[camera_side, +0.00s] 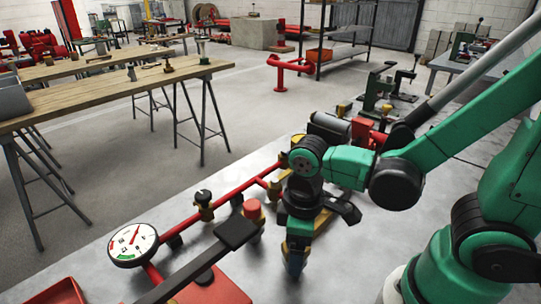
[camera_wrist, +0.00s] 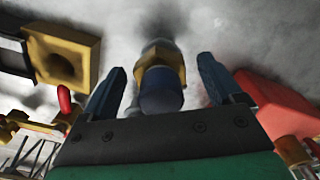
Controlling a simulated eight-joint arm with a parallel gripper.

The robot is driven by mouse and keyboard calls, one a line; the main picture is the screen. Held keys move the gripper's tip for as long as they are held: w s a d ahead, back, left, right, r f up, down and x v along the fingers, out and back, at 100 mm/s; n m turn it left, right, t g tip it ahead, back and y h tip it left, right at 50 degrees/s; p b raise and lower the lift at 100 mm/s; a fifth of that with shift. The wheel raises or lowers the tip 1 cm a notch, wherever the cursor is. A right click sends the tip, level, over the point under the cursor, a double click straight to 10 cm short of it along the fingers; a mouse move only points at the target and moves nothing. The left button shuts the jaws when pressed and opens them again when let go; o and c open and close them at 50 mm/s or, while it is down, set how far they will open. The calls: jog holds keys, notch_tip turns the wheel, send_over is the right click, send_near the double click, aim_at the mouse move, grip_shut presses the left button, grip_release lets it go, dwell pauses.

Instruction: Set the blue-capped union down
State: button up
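The blue-capped union (camera_wrist: 162,92) has a dark blue cap, a yellow hex body and a pale metal far end. In the wrist view it lies between the two blue fingers of my gripper (camera_wrist: 160,78), with a visible gap on each side. My gripper is open around it and does not appear to touch it. The union's far end points to the grey metal tabletop, with a dark shadow beyond; I cannot tell for certain whether it touches. In the side view my gripper (camera_side: 297,246) points down low over the table, and the union is largely hidden there.
Red piping with a white-dialled gauge (camera_side: 133,244) runs along the bench left of my gripper. A yellow block with a round hole (camera_wrist: 62,62) is at left in the wrist view, and a red block (camera_wrist: 275,100) is close at right. Bare tabletop (camera_side: 355,262) shows right of my gripper.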

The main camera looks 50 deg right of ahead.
notch_tip(320, 180, up, 12)
jog(key=w+d+f+m+t, duration=0.2)
jog(key=w+d+m+t, duration=0.3)
jog(key=m+t, duration=0.1)
jog(key=shift+w+d+f+t, duration=0.15)
jog(key=shift+w+f+t, duration=0.1)
jog(key=shift+f+t, duration=0.25)
jog(key=shift+r, duration=0.1)
dwell(1.3)
